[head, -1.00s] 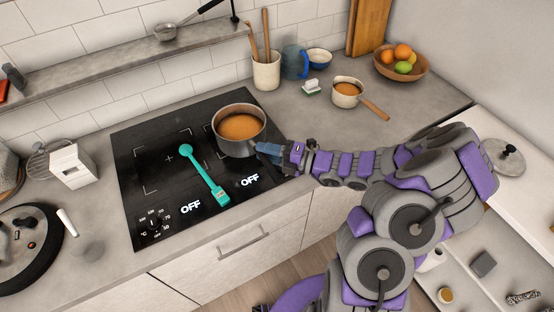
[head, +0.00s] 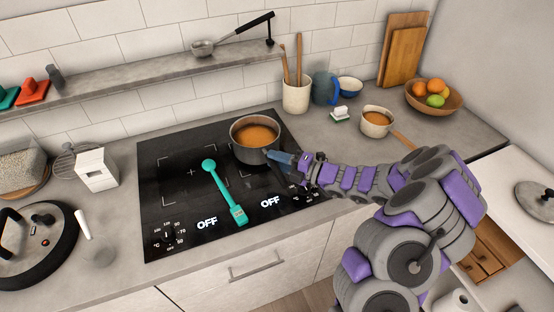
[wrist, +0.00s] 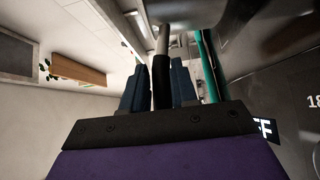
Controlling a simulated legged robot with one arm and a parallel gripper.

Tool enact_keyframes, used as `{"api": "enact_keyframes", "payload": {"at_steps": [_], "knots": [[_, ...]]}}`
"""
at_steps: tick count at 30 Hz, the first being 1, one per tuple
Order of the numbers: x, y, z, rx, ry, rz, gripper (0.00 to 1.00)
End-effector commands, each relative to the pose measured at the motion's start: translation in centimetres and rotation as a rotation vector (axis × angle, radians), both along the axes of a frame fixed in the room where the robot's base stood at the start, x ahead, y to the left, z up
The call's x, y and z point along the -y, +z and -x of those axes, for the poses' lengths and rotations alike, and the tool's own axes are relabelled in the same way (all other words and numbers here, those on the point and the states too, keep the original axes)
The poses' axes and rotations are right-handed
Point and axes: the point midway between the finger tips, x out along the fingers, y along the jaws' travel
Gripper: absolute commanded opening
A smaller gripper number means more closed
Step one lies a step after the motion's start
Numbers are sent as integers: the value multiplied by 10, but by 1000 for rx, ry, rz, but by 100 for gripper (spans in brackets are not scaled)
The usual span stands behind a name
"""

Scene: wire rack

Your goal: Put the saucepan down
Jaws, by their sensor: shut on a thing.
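The saucepan (head: 255,138) is grey and holds an orange-brown liquid. In the head view it is upright at the back right of the black cooktop (head: 190,215); I cannot tell whether its base touches the glass. My gripper (head: 282,157) is at the saucepan's lower right, shut on its handle. In the wrist view the dark handle (wrist: 162,75) runs between the two blue fingers, and the pan's underside or side (wrist: 200,12) fills the top. The gripper hides most of the handle in the head view.
A teal utensil (head: 222,190) lies on the cooktop left of the saucepan. A smaller pot (head: 376,122) with a wooden handle stands on the counter to the right. A utensil crock (head: 296,95) and blue mug (head: 325,88) stand behind. A large lid (head: 30,245) lies at left.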

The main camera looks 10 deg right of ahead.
Motion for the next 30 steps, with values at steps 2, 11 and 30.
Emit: {"api": "enact_keyframes", "payload": {"at_steps": [2, 11, 30], "knots": [[1, -10, -1, 6, -1, -4, 0], [-1, -16, 0, 6, 0, -4, 0], [4, -19, 1, -1, -1, 0, 53]]}}
